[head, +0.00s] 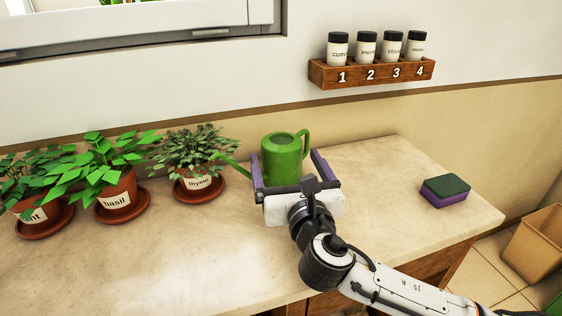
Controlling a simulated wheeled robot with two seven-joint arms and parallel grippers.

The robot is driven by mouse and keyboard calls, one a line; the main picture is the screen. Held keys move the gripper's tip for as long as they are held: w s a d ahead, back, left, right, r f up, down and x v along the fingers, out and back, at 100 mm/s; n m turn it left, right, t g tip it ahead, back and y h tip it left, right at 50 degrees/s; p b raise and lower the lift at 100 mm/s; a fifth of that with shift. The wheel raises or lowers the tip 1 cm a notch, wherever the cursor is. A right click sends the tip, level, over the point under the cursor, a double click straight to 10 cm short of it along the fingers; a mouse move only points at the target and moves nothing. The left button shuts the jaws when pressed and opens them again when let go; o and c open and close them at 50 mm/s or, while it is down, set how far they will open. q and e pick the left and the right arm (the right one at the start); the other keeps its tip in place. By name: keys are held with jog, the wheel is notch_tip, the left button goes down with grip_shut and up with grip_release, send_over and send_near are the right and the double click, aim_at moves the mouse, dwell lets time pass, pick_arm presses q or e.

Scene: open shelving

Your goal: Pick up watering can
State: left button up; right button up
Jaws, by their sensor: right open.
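A green watering can (281,158) stands upright on the counter, in the middle of the head view. Its spout points left toward the thyme pot and its handle is on the right. My right gripper (287,169) is open, with one purple-lined finger to the left of the can and the other to the right. The can's lower front is hidden behind the gripper's body. I cannot tell whether either finger touches it. My left gripper is not in view.
Potted thyme (197,184), basil (117,199) and a mint-like plant (38,216) stand on saucers at left. A purple and green sponge (445,191) lies at right. A wooden spice rack (371,73) hangs on the wall. The counter (180,263) is clear in front.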

jog(key=w, duration=0.3)
jog(key=w+a, duration=0.1)
jog(key=w, duration=0.1)
jog(key=shift+s, duration=0.1)
jog(key=c, duration=1.6)
jog(key=shift+r, duration=0.15)
jog(key=shift+c, duration=0.3)
